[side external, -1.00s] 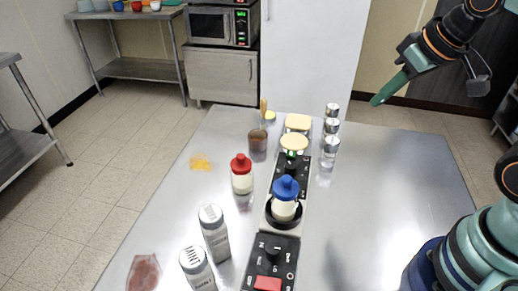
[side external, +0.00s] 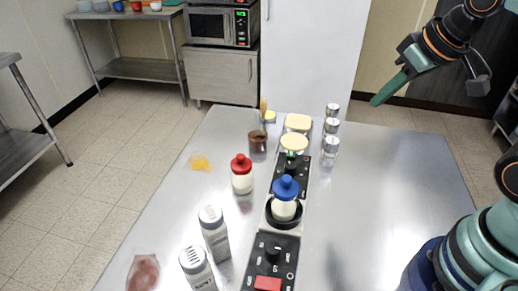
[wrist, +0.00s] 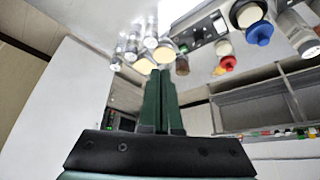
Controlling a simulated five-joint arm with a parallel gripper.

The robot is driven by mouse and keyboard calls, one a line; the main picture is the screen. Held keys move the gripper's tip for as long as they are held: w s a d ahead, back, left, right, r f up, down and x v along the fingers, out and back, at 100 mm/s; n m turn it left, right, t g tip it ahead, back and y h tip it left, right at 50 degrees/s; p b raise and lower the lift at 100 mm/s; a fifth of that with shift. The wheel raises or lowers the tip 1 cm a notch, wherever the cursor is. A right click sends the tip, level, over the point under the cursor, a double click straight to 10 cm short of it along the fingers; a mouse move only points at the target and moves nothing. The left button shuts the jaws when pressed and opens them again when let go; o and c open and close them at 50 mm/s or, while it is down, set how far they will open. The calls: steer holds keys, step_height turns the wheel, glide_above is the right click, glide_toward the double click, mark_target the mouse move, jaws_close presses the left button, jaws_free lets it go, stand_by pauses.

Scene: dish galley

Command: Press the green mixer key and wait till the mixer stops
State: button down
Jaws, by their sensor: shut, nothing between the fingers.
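In the side view, a long white unit runs down the table. Its far black panel (side external: 291,178) carries a small green key (side external: 291,154), partly hidden by a yellow-topped item. Its near black panel (side external: 268,258) carries a dial and a red key (side external: 267,284). Between the panels, a blue-capped bottle (side external: 286,199) stands in a black ring holder (side external: 283,222). My gripper (side external: 376,101) is shut and empty, high over the table's far right, well apart from the unit. In the wrist view, its green fingers (wrist: 160,78) are together.
A red-capped bottle (side external: 242,178), a brown cup (side external: 258,147) and two grey shakers (side external: 214,235) stand left of the unit. Several metal-topped jars (side external: 331,147) stand right of its far end. The table's right side (side external: 390,190) is clear.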

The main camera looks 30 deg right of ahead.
stand_by(0.3)
steer(key=n+g, duration=0.6)
steer(key=n, duration=0.3)
glide_above(291, 154)
step_height(291, 154, down, 6)
steer(key=shift+r, duration=0.2)
steer(key=shift+f, duration=0.15)
step_height(291, 154, down, 14)
steer(key=shift+r, duration=0.1)
